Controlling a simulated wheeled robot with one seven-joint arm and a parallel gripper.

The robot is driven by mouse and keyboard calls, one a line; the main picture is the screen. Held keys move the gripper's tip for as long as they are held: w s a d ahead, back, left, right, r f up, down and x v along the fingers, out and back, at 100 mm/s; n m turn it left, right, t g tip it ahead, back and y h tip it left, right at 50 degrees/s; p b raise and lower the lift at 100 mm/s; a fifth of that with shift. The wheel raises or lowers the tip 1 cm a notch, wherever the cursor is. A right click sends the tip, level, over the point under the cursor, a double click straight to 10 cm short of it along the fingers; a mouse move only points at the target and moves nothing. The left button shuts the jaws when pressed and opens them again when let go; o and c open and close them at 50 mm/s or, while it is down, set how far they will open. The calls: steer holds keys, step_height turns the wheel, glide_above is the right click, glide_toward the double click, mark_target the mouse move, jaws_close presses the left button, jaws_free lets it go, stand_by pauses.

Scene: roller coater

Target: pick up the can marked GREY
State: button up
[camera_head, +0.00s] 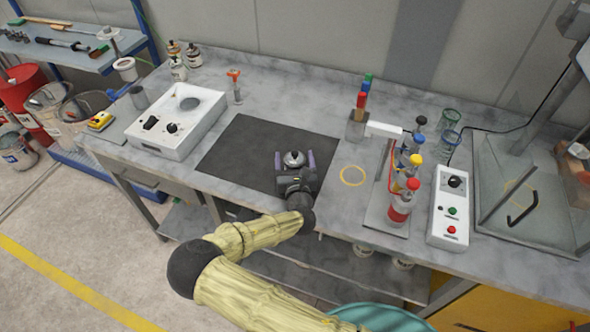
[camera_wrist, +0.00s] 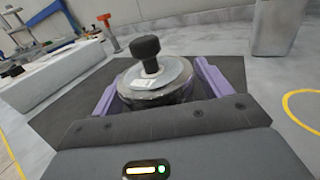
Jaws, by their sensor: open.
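A round metal can (camera_head: 293,157) with a silver lid stands upright on the dark mat. The wrist view shows the can (camera_wrist: 155,82) up close, with a black knob on its lid and a small white label on top. I cannot read any marking on it. My gripper (camera_head: 295,162) reaches over the mat with its two purple fingers, one on each side of the can. The fingers also show in the wrist view (camera_wrist: 160,88); they are open around the can. The can's lower part is hidden behind the gripper body.
The dark mat (camera_head: 235,148) lies on the grey bench. A white hotplate-like box (camera_head: 178,120) is to the left, with several small knobbed containers (camera_head: 178,70) behind it. A rack of colour-capped bottles (camera_head: 400,205) and a control box (camera_head: 450,212) stand to the right. A yellow ring (camera_head: 353,167) marks clear bench.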

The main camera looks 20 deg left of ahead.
steer(key=c, duration=1.2)
steer(key=shift+r, duration=0.1)
step_height(320, 180, up, 10)
steer(key=shift+f+b, duration=0.1)
steer(key=shift+b, duration=0.7)
